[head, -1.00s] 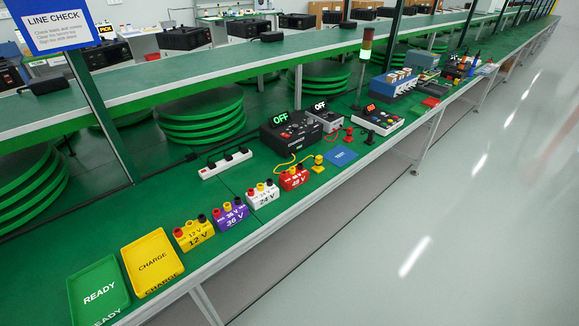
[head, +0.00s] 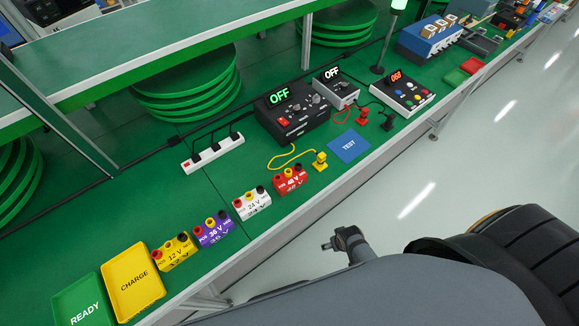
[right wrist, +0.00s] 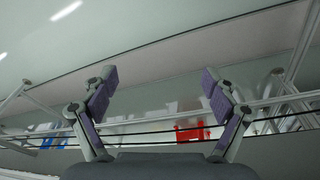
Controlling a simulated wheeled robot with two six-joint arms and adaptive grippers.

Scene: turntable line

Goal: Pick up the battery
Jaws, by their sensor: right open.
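Several block-shaped batteries stand in a row on the green bench: a yellow 12 V battery (head: 175,254), a purple 36 V battery (head: 213,230), a white 24 V battery (head: 252,204) and a red 48 V battery (head: 290,181). Each has terminals on top. My right gripper (right wrist: 160,78) is open in the right wrist view, with nothing between its fingers. A blurred red shape shows low between them, too unclear to name. In the head view my arm reaches in from the lower right, off the bench's front edge and apart from the batteries. My left gripper is not in view.
A yellow CHARGE tray (head: 133,281) and a green READY tray (head: 83,303) are at the left. A white power strip (head: 212,155), black OFF unit (head: 292,114), yellow plug (head: 320,161) and blue TEST mat (head: 349,147) lie behind and right of the row. The floor in front is clear.

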